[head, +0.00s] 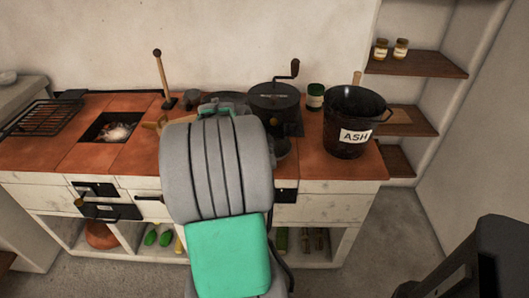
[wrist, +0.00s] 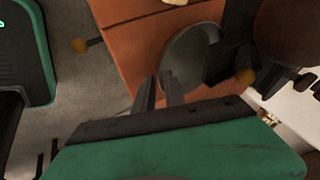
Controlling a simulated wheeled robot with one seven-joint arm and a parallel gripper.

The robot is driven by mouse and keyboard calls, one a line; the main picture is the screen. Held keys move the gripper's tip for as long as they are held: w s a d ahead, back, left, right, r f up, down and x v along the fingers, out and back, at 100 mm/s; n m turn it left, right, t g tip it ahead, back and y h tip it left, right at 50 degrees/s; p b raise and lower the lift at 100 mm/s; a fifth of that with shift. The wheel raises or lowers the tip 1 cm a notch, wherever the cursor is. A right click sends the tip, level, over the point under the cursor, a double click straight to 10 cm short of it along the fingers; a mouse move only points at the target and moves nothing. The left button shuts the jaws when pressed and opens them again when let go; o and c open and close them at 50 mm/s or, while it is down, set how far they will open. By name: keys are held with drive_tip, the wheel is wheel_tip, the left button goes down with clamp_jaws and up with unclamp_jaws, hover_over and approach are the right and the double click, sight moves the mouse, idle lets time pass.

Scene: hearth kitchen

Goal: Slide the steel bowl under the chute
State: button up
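The steel bowl (wrist: 190,58) is a round grey dish on the orange worktop in the wrist view. In the head view only a dark sliver of what seems to be it (head: 284,148) shows right of my arm. My gripper (wrist: 159,77) is at the bowl's near left rim, its two fingers a small gap apart. Whether they touch the rim is unclear. A dark mill with a crank (head: 274,96) stands behind my arm. A dark block (wrist: 226,55) beside the bowl in the wrist view may be its chute, but I cannot tell. My arm hides the fingers in the head view.
A fire opening (head: 112,128) and a black grate (head: 43,117) lie to the left. A wooden-handled lever (head: 161,75) stands at the back.

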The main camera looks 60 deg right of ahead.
drive_tip(key=shift+s+d+f, duration=0.1)
drive_tip(key=shift+d+f, duration=0.25)
drive_tip(key=shift+f, duration=0.2)
clamp_jaws()
drive_tip(key=shift+a, duration=0.1)
idle(1.1)
drive_tip(key=shift+s+a+b, duration=0.3)
drive_tip(key=shift+s, duration=0.3)
drive_tip(key=shift+o, duration=1.7)
unclamp_jaws()
